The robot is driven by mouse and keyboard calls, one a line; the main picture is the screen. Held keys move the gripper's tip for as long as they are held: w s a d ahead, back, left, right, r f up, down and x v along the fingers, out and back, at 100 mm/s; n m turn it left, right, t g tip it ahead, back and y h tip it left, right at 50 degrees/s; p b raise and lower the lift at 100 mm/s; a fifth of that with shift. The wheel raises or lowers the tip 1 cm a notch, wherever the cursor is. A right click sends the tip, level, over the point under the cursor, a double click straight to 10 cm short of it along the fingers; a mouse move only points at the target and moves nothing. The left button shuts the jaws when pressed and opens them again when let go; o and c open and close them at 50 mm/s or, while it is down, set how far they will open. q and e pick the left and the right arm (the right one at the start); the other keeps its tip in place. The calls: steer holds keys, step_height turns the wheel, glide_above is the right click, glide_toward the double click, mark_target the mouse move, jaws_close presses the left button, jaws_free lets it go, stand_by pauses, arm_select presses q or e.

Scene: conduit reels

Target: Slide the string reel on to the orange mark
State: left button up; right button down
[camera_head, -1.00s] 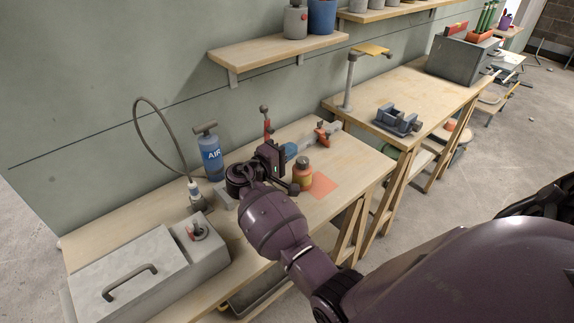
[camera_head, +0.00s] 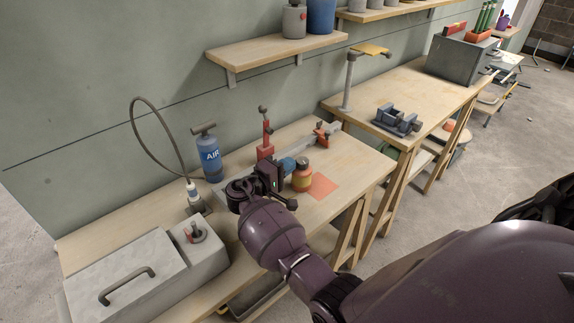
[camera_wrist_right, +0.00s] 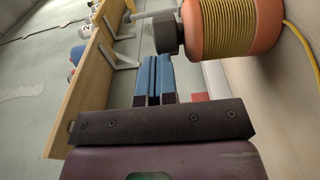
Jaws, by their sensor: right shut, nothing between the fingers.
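The string reel (camera_head: 302,180), orange with wound yellow string and a grey knob on top, stands upright on the near bench. The orange mark (camera_head: 322,187) is a flat square on the bench just right of the reel, which covers its left edge at most. My right gripper (camera_head: 287,164) is shut and empty, its blue fingers just left of the reel. In the right wrist view the reel (camera_wrist_right: 240,30) is large at upper right, close to the fingertips (camera_wrist_right: 154,58); I cannot tell whether they touch. My left gripper is not seen.
A blue air bottle (camera_head: 208,152) and a red-handled tool (camera_head: 266,135) stand behind the gripper. A grey rail (camera_head: 320,139) lies along the bench's back. A grey case (camera_head: 130,272) is at left. Bare bench surrounds the mark's right side.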

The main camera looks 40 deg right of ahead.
mark_target(307, 172)
steer(key=s+d, duration=0.1)
steer(key=d, duration=0.1)
steer(key=s+d+p, duration=0.1)
steer(key=s+d, duration=0.1)
steer(key=shift+s+d+r, duration=0.1)
steer(key=shift+s+d, duration=0.1)
steer(key=shift+d, duration=0.1)
